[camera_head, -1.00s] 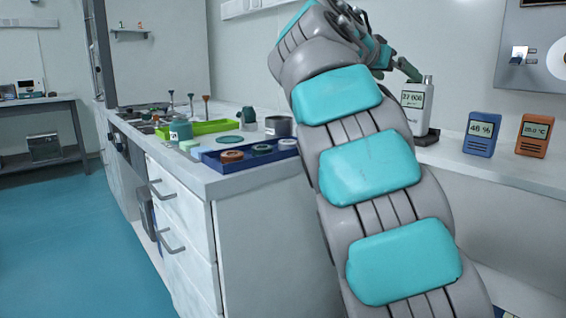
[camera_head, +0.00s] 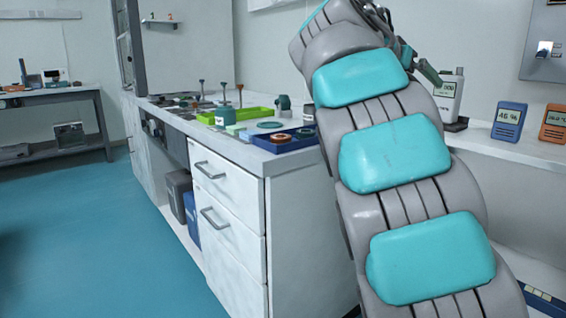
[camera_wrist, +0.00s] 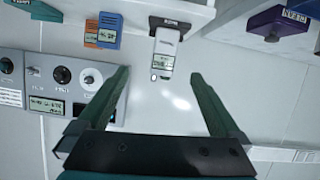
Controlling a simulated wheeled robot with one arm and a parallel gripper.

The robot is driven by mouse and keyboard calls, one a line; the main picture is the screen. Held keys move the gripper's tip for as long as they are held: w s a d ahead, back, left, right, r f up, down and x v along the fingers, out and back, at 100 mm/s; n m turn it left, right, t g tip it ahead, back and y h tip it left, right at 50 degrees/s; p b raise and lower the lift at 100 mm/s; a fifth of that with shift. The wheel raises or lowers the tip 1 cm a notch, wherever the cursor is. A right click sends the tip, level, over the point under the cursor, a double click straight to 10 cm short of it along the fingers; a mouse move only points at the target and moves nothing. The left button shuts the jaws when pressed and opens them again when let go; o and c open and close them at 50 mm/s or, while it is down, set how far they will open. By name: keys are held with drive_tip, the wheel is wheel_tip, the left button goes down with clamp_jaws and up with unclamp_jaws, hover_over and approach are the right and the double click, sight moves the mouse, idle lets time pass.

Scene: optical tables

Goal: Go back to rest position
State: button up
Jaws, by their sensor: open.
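My gripper (camera_wrist: 160,95) is open in the wrist view, its two green fingers spread wide with nothing between them. In the head view my raised arm fills the right of centre and mostly hides the gripper; part of a finger (camera_head: 428,70) shows past the arm, close to a white meter (camera_head: 449,97) on the bench. The white meter also shows beyond the fingertips in the wrist view (camera_wrist: 164,55), apart from them.
A blue meter (camera_head: 508,121) and an orange meter (camera_head: 555,124) stand on the right bench. A white drawer bench (camera_head: 262,165) bears a green tray (camera_head: 247,114) and a blue tray (camera_head: 285,142). A wall panel with knobs (camera_wrist: 62,74) is left of the gripper. The blue floor (camera_head: 90,230) at left is clear.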

drive_tip(key=s+f+n+g+y, duration=0.2)
drive_tip(key=s+f, duration=0.5)
drive_tip(key=f, duration=0.4)
drive_tip(key=s+f+n+g+y, duration=0.2)
drive_tip(key=s+f+y, duration=0.1)
drive_tip(key=s+f, duration=0.65)
drive_tip(key=s+a+f+n+g+y, duration=0.1)
drive_tip(key=s+a+f, duration=0.3)
drive_tip(key=s+f, duration=0.4)
drive_tip(key=s+a+f+n+g+y, duration=0.2)
drive_tip(key=s+a+f+g, duration=0.1)
drive_tip(key=s+f, duration=0.5)
drive_tip(key=s+a+f+n+g+y, duration=0.1)
drive_tip(key=s+a+f+n+y, duration=0.1)
drive_tip(key=s+a+f, duration=0.3)
drive_tip(key=s+f, duration=0.3)
drive_tip(key=s, duration=0.2)
drive_tip(key=shift+g+y+p, duration=0.3)
drive_tip(key=shift+g+p, duration=0.1)
drive_tip(key=shift+s+f, duration=0.1)
